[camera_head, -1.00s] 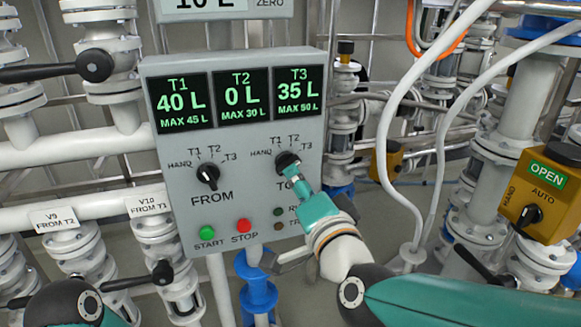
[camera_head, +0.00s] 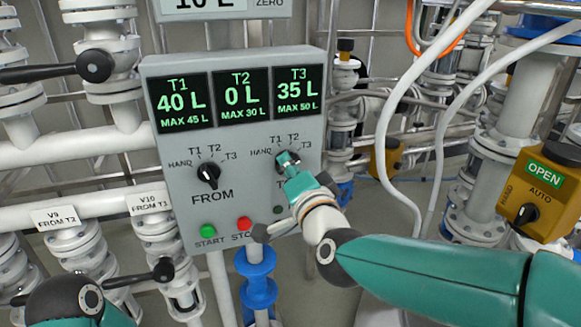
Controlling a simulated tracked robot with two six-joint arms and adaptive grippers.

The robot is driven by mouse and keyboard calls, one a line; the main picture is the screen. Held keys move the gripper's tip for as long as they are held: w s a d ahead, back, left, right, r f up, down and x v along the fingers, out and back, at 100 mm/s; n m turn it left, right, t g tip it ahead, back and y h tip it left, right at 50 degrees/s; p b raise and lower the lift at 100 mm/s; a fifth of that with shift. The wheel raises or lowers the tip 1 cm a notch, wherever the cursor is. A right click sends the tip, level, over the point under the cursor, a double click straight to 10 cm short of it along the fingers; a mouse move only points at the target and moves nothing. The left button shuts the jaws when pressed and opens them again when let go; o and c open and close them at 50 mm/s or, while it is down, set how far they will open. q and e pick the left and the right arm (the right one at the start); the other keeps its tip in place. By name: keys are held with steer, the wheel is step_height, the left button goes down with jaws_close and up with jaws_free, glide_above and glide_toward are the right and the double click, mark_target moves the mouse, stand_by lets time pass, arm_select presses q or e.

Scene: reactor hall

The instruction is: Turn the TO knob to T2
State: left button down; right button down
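The grey control box (camera_head: 165,205) carries the black FROM knob (camera_head: 208,174) and, to its right, the TO knob (camera_head: 283,157). HAND, T1, T2 and T3 are printed around each knob. My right gripper (camera_head: 288,161) reaches in from the lower right, with its teal fingertips at the TO knob. The fingers cover most of this knob and part of the TO label, so its pointer setting is hidden. Whether the fingers are closed on the knob is too small to tell. My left gripper is not in view.
The displays (camera_head: 238,96) read T1 40 L, T2 0 L, T3 35 L. White pipes stand left; a yellow valve box (camera_head: 545,195) reading OPEN is at right.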

steer(key=shift+f, duration=0.15)
steer(key=n, duration=0.4)
steer(key=shift+f+n+p, duration=0.1)
steer(key=shift+n+p, duration=0.4)
steer(key=shift+n, duration=1.3)
steer(key=shift+f, duration=0.1)
steer(key=c, duration=1.2)
jaws_free()
steer(key=shift+r, duration=0.2)
steer(key=v, duration=1.2)
